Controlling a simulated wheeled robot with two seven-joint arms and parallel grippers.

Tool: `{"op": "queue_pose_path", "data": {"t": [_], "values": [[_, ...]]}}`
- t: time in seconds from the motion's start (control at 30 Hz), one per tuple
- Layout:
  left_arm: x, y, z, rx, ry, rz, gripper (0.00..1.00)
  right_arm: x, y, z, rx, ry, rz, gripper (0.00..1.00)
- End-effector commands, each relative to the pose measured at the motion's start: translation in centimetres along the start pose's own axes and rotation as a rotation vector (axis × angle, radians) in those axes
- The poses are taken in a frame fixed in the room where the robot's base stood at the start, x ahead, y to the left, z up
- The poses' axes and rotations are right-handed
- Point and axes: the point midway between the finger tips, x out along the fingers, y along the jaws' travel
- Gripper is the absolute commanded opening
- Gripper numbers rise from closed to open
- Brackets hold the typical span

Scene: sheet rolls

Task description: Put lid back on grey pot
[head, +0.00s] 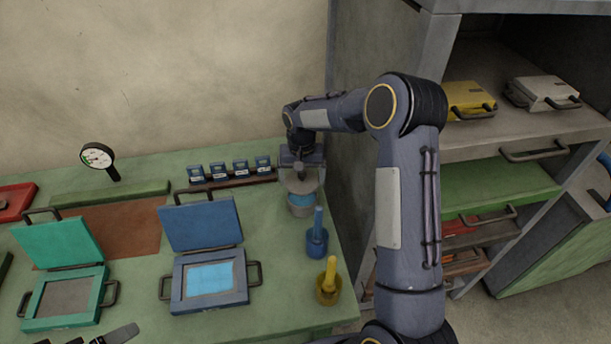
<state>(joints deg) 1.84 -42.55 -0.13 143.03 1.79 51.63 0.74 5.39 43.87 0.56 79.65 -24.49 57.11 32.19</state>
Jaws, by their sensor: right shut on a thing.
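The grey pot (301,209) stands on the green table near its right edge, with a blue band around it. My right gripper (299,168) reaches down from above and is shut on the grey lid (299,183). The lid is directly over the pot and hides its mouth. I cannot tell whether the lid touches the rim or hangs just above it. The fingertips are small and partly hidden by the wrist. My left gripper is not in view.
A blue pot (317,242) and a yellow pot (328,288) with upright handles stand in front. A rack of small blue blocks (229,172) is left of the grey pot. Blue (210,275) and green (65,295) hinged cases stand open. A shelf cabinet (440,50) is at the right.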

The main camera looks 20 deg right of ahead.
Motion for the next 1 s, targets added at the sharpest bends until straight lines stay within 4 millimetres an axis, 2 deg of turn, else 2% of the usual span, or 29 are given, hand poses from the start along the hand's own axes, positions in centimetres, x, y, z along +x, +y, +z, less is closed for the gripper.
{"op": "queue_pose_path", "data": {"t": [0.33,0.5,1.0], "values": [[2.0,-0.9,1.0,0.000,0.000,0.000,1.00,3.8,0.0,0.1,-0.002,-0.001,0.000,0.67],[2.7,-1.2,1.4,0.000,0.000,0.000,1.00,5.0,0.0,0.0,-0.001,0.000,0.001,0.67],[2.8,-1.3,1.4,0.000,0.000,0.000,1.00,5.2,0.0,0.0,-0.002,0.000,0.000,0.67]]}}
